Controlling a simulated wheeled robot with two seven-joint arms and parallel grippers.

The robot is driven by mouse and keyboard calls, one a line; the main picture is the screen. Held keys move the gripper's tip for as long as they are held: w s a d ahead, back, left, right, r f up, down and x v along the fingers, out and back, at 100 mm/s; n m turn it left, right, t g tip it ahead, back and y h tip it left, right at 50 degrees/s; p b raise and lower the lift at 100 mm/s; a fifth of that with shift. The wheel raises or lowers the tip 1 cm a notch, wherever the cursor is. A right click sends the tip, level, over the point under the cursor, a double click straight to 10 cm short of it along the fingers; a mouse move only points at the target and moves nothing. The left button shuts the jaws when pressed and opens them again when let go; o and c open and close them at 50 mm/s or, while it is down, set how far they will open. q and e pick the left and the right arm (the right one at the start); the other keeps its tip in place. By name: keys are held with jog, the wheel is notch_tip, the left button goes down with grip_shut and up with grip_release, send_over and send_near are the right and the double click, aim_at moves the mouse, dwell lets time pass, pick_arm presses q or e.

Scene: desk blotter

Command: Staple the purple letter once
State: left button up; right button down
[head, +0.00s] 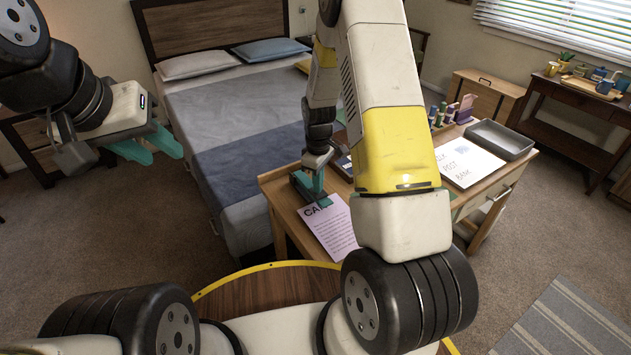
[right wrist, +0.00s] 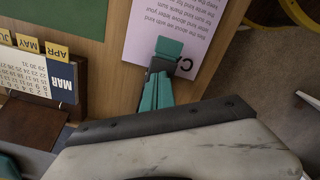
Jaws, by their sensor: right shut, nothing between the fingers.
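The purple letter (head: 331,232) lies flat at the desk's near left corner, its heading partly covered. A dark and teal stapler (head: 300,187) sits at the letter's top edge; its teal end (right wrist: 168,47) overlaps the letter (right wrist: 170,20) in the right wrist view. My right gripper (head: 319,190) is shut and empty, its fingertips down at the stapler. In the right wrist view its teal fingers (right wrist: 158,78) hide part of the stapler; whether they touch it I cannot tell. My left gripper (head: 166,152) is open and empty in the air, left of the bed.
The desk (head: 283,215) also holds a white printed sheet (head: 468,160), a grey tray (head: 500,138) and small bottles at the back. A calendar (right wrist: 38,72) stands near the stapler. My right arm hides the desk's middle. The bed (head: 235,130) is behind.

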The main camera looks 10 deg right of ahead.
jog(key=shift+f, duration=0.8)
jog(key=shift+r, duration=3.6)
jog(key=shift+r, duration=0.3)
jog(key=s+r+m+t, duration=0.1)
jog(key=s+r+m, duration=0.15)
jog(key=r, duration=0.35)
jog(key=s+a+r+m+t+y, duration=0.1)
jog(key=s+r, duration=0.2)
jog(key=r, duration=0.4)
jog(key=s+r+m+t, duration=0.1)
jog(key=s+r, duration=0.2)
jog(key=r, duration=0.3)
jog(key=s+r+m+t, duration=0.1)
jog(key=s+r, duration=0.3)
jog(key=s, duration=0.4)
jog(key=s+a+r+m+t+y, duration=0.1)
jog(key=s+r+m+t, duration=0.1)
jog(key=s+r+m, duration=0.2)
jog(key=s, duration=0.3)
jog(key=shift+s+r, duration=0.2)
jog(key=shift+s, duration=0.2)
